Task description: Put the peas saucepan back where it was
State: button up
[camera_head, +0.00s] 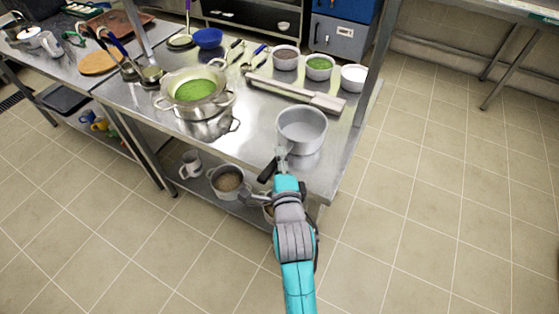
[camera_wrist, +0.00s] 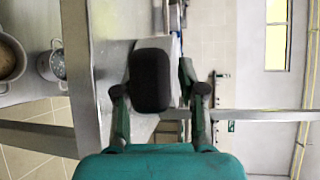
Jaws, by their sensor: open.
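A grey metal saucepan (camera_head: 302,131) stands upright on the front right of the steel table (camera_head: 255,128). It looks empty inside. Its black handle (camera_head: 267,171) points toward me over the front edge. My gripper (camera_head: 282,160) is at the handle, just in front of the pan. In the wrist view the dark handle end (camera_wrist: 151,80) lies between the two open fingers of my gripper (camera_wrist: 160,92), with a gap on each side. Green peas (camera_head: 195,90) fill a strainer (camera_head: 166,104) set on a large pot (camera_head: 206,127) left of the saucepan.
Three small bowls stand at the back right, one with green contents (camera_head: 319,63). A long metal tool (camera_head: 295,93) lies behind the saucepan. Pots (camera_head: 228,182) and a mug (camera_head: 191,164) are on the lower shelf. The floor at right is clear.

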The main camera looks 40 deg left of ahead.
jog(key=v, duration=1.1)
jog(key=shift+s+d, duration=0.25)
jog(key=shift+d, duration=0.05)
jog(key=s+d+f+n+t+h, duration=0.1)
jog(key=s+d+f+h, duration=0.15)
jog(key=d, duration=0.65)
jog(key=s+d+f+n+t+h, duration=0.15)
jog(key=d+f, duration=0.25)
jog(key=d, duration=0.4)
jog(key=s+d+f+n+t+h, duration=0.1)
jog(key=s+d+f+n, duration=0.15)
jog(key=d, duration=0.65)
jog(key=s+d+r+n+h, duration=0.2)
jog(key=s+d+n+h, duration=0.2)
jog(key=s+d, duration=1)
jog(key=s+h, duration=0.3)
jog(key=shift+r+n, duration=0.3)
jog(key=shift+r, duration=0.1)
jog(key=shift+t, duration=0.25)
